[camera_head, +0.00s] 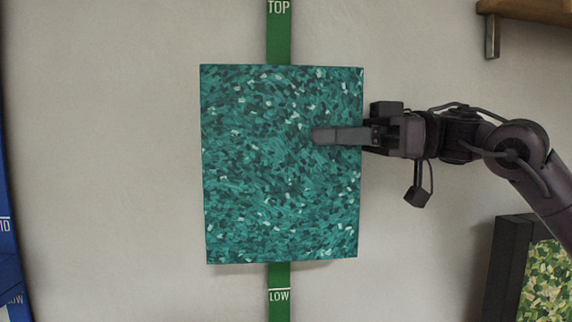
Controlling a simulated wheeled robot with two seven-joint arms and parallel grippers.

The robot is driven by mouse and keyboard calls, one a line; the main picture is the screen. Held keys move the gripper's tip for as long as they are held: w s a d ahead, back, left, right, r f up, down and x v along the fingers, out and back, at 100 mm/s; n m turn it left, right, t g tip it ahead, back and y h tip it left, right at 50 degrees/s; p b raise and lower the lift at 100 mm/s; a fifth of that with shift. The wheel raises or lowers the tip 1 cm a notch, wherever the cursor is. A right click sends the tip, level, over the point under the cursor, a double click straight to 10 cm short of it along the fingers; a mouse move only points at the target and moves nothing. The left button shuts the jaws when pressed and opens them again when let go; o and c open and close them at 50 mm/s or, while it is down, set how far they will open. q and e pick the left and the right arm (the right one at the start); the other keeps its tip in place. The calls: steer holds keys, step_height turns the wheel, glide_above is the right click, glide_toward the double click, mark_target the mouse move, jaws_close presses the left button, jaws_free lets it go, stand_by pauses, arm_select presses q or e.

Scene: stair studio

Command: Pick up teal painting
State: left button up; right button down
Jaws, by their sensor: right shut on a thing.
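The teal painting (270,200) is a nearly square panel with a speckled teal, dark and pale pattern. It is upright in front of the pale wall, in the middle of the head view, tilted very slightly. My right gripper (325,135) comes in from the right and is shut on the painting's right side. One finger lies across its front face; the other finger is hidden behind the panel. I cannot tell whether the painting touches the wall. My left gripper is not in view.
A green vertical strip (279,40) marked TOP and LOW runs behind the painting. A blue strip (8,190) is at the left edge. A wooden shelf (535,10) with a bracket is at the upper right. A dark-framed green-yellow picture (547,285) stands at the lower right.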

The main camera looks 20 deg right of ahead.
mark_target(338, 75)
steer(key=shift+s+r, duration=0.1)
steer(key=shift+r, duration=0.05)
step_height(338, 75, up, 7)
steer(key=shift+s+a+r, duration=0.15)
steer(key=shift+r, duration=0.05)
steer(key=s+b, duration=0.1)
steer(key=s+a+b, duration=0.1)
steer(key=s, duration=0.1)
steer(key=s+f+b, duration=0.1)
steer(key=s, duration=0.1)
steer(key=shift+s+a+f+b, duration=0.1)
steer(key=shift+s+a+b, duration=0.15)
steer(key=shift+b, duration=0.1)
steer(key=s+a+b, duration=0.3)
steer(key=s+b, duration=0.1)
steer(key=s, duration=0.9)
steer(key=shift+s+a+r+b, duration=0.15)
steer(key=shift+s+r+b, duration=0.1)
steer(key=shift+r+b, duration=0.05)
steer(key=shift+w, duration=0.1)
